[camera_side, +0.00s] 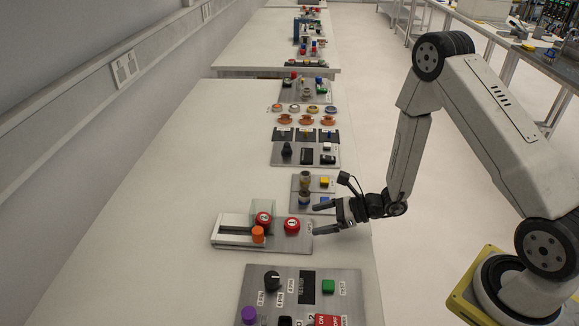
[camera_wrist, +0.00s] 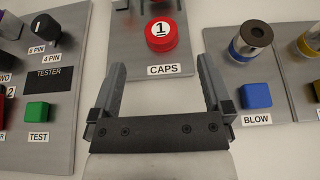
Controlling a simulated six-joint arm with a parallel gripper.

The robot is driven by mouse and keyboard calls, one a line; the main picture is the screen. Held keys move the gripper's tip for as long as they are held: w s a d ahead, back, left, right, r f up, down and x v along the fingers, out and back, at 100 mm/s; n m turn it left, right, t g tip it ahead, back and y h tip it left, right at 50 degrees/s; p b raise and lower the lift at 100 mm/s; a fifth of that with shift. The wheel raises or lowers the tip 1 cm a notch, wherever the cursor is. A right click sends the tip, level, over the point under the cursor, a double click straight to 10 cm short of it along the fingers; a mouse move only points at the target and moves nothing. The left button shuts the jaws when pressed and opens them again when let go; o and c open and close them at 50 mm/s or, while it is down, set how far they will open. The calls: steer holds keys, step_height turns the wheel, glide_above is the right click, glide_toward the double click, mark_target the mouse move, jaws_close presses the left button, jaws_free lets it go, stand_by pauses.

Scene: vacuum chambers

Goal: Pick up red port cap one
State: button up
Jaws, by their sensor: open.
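Red port cap one (camera_wrist: 161,35) is a round red cap with a white disc marked "1", at the top centre of the wrist view. It sits on a grey plate (camera_wrist: 185,66) labelled "CAPS". In the side view, the red cap (camera_side: 292,226) nearest my gripper stands on the right part of that plate. My gripper (camera_side: 315,219) is open and empty, to the right of this cap and apart from it. In the wrist view the open fingers (camera_wrist: 161,68) point toward the cap, which lies beyond their tips. Nothing hides the cap's top.
A second red cap (camera_side: 263,218) and an orange knob (camera_side: 258,235) stand left of the first cap. The tester panel (camera_side: 307,285) lies in front. The panel with the blue "BLOW" button (camera_wrist: 257,95) lies to the right in the wrist view. Bare white table is at left.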

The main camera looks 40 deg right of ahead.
mark_target(297, 223)
steer(key=shift+w+a+f, duration=0.1)
steer(key=shift+w+a, duration=0.05)
steer(key=shift+x, duration=2.6)
steer(key=c, duration=1.3)
step_height(297, 223, up, 10)
steer(key=shift+w, duration=0.15)
